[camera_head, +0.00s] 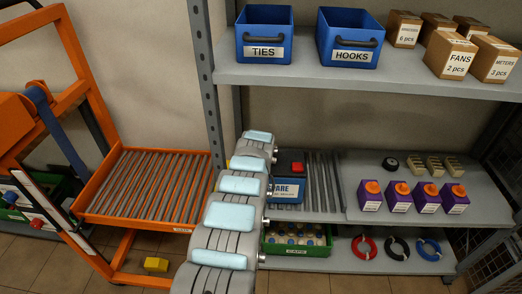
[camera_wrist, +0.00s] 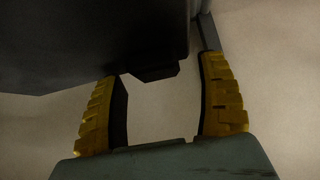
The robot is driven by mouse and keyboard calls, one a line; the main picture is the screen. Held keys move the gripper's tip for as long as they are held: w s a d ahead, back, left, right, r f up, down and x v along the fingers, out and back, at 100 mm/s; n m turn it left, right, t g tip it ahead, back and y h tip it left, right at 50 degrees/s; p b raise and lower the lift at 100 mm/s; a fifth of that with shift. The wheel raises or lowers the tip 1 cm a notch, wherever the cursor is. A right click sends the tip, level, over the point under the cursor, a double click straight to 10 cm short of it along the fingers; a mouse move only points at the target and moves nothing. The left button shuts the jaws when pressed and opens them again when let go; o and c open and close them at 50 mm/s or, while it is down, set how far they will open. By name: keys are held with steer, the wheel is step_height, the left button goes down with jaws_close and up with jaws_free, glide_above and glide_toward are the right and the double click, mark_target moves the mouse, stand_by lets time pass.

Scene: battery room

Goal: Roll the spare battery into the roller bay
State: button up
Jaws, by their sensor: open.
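The spare battery (camera_head: 288,191) is a blue box with a dark top, a red part on it and a label of which "PARE" shows. It sits on the middle shelf, partly hidden behind my arm. Bare grey rollers (camera_head: 322,182) lie right of it. A roller bed (camera_head: 150,185) in an orange frame stands to the left, empty. In the wrist view my gripper (camera_wrist: 162,85) is open, its yellow fingers apart. A large dark body (camera_wrist: 95,40) with a small tab reaches between the fingertips; I cannot tell what it is or whether it touches them.
A grey shelf post (camera_head: 206,75) stands between the orange frame and the shelves. Blue TIES (camera_head: 264,52) and HOOKS (camera_head: 348,55) bins stand above. Purple boxes (camera_head: 398,201) stand right of the rollers. A green crate (camera_head: 298,249) sits below; a yellow block (camera_head: 156,264) lies at lower left.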

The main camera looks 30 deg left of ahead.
jaws_close()
steer(key=shift+d, duration=0.1)
